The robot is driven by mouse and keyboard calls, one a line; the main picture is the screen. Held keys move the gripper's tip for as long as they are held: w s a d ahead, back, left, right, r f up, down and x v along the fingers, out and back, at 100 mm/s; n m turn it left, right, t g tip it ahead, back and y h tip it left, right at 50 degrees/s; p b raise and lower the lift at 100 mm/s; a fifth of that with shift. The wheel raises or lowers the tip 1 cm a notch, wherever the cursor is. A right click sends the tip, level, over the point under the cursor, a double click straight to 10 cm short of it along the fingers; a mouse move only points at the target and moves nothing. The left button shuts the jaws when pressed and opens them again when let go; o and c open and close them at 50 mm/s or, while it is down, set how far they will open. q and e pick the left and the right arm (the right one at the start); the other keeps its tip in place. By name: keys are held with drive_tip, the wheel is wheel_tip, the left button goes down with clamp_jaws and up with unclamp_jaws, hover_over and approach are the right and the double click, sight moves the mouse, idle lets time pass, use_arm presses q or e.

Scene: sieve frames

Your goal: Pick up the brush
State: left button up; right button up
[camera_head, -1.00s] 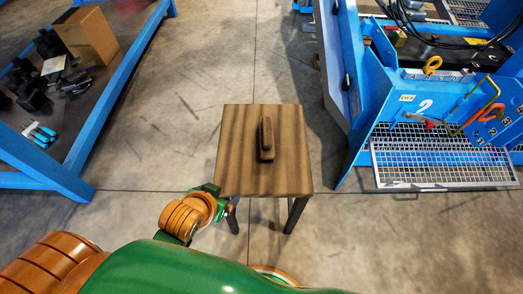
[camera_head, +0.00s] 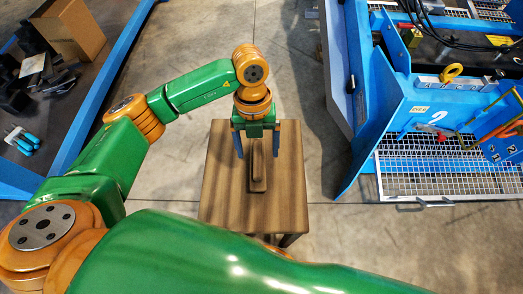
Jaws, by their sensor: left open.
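The brush (camera_head: 258,175) is a dark brown wooden piece lying lengthwise on a small wooden stool-like table (camera_head: 225,195). My left gripper (camera_head: 257,150) is above the far part of the brush, pointing down. Its two blue-grey fingers are apart, one on each side of the brush. The far end of the brush is hidden under the gripper. I cannot tell whether the fingers touch it. My right gripper is not in view.
A blue frame with a wire mesh shelf (camera_head: 440,170) stands to the right. A blue-edged workbench (camera_head: 100,100) with a cardboard box (camera_head: 72,30) and dark parts is at the left. Bare concrete floor (camera_head: 290,40) lies behind the small table.

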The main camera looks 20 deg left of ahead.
sight(257, 157)
use_arm(q)
drive_tip(key=shift+y, duration=0.3)
wheel_tip(257, 157, down, 5)
drive_tip(key=shift+w+a+f+b, duration=0.1)
drive_tip(key=shift+w+f+b, duration=0.05)
drive_tip(key=shift+b, duration=0.6)
drive_tip(key=shift+f, duration=0.8)
clamp_jaws()
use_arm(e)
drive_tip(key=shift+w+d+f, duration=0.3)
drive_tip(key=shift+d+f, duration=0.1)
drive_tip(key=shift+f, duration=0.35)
